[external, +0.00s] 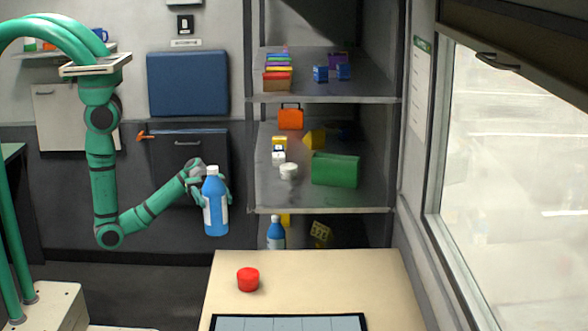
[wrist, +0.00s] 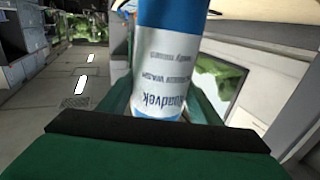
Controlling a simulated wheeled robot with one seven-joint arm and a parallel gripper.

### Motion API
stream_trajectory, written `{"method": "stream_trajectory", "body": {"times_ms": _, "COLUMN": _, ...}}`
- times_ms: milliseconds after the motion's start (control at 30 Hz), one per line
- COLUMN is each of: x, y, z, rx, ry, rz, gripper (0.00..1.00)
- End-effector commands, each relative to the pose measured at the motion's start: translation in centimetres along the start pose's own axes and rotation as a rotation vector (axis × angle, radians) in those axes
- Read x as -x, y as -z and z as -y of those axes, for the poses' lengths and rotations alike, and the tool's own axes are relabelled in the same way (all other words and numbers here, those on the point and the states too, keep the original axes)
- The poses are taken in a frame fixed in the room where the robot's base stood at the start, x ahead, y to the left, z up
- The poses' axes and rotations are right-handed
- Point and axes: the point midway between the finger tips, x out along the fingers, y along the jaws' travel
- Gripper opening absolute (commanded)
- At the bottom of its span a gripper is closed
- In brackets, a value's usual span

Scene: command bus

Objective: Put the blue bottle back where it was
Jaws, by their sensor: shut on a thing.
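A blue bottle (external: 215,205) with a white cap and a pale label is held upright in the air by my gripper (external: 208,188). In the wrist view the bottle (wrist: 165,70) fills the middle, its printed label upside down, between the fingers of my gripper (wrist: 160,110). My gripper is shut on it, left of the shelf unit and beyond the table's back left corner. A second blue bottle (external: 276,234) with a white cap stands on the lowest visible shelf, its lower part hidden by the table.
A shelf unit (external: 330,209) holds a green box (external: 335,169), an orange case (external: 291,117) and several small items. A red round object (external: 248,279) and a dark-edged panel (external: 290,322) are on the light table (external: 370,278). A large window (external: 510,170) is at right.

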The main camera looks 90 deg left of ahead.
Motion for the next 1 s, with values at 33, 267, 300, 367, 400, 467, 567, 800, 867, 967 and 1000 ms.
{"method": "stream_trajectory", "body": {"times_ms": 33, "x": 0.9, "y": 0.3, "z": 0.2, "rx": -0.003, "ry": 0.001, "rz": -0.003, "gripper": 0.06}}
{"method": "stream_trajectory", "body": {"times_ms": 267, "x": 4.7, "y": 1.2, "z": 0.6, "rx": -0.002, "ry": 0.002, "rz": -0.002, "gripper": 0.06}}
{"method": "stream_trajectory", "body": {"times_ms": 300, "x": 5.3, "y": 1.3, "z": 0.6, "rx": -0.002, "ry": 0.004, "rz": -0.002, "gripper": 0.06}}
{"method": "stream_trajectory", "body": {"times_ms": 367, "x": 6.1, "y": 1.5, "z": 0.6, "rx": -0.002, "ry": 0.005, "rz": -0.002, "gripper": 0.06}}
{"method": "stream_trajectory", "body": {"times_ms": 400, "x": 6.6, "y": 1.6, "z": 0.6, "rx": -0.002, "ry": 0.008, "rz": -0.002, "gripper": 0.06}}
{"method": "stream_trajectory", "body": {"times_ms": 467, "x": 7.4, "y": 1.8, "z": 0.7, "rx": -0.002, "ry": 0.017, "rz": -0.002, "gripper": 0.06}}
{"method": "stream_trajectory", "body": {"times_ms": 567, "x": 8.6, "y": 2.3, "z": 1.8, "rx": -0.003, "ry": 0.074, "rz": -0.002, "gripper": 0.06}}
{"method": "stream_trajectory", "body": {"times_ms": 800, "x": 10.1, "y": 3.6, "z": 5.8, "rx": -0.003, "ry": 0.271, "rz": -0.001, "gripper": 0.06}}
{"method": "stream_trajectory", "body": {"times_ms": 867, "x": 10.6, "y": 4.0, "z": 7.0, "rx": -0.003, "ry": 0.328, "rz": -0.001, "gripper": 0.06}}
{"method": "stream_trajectory", "body": {"times_ms": 967, "x": 11.7, "y": 4.8, "z": 9.1, "rx": -0.003, "ry": 0.431, "rz": -0.001, "gripper": 0.06}}
{"method": "stream_trajectory", "body": {"times_ms": 1000, "x": 12.2, "y": 5.2, "z": 10.0, "rx": -0.004, "ry": 0.477, "rz": -0.001, "gripper": 0.06}}
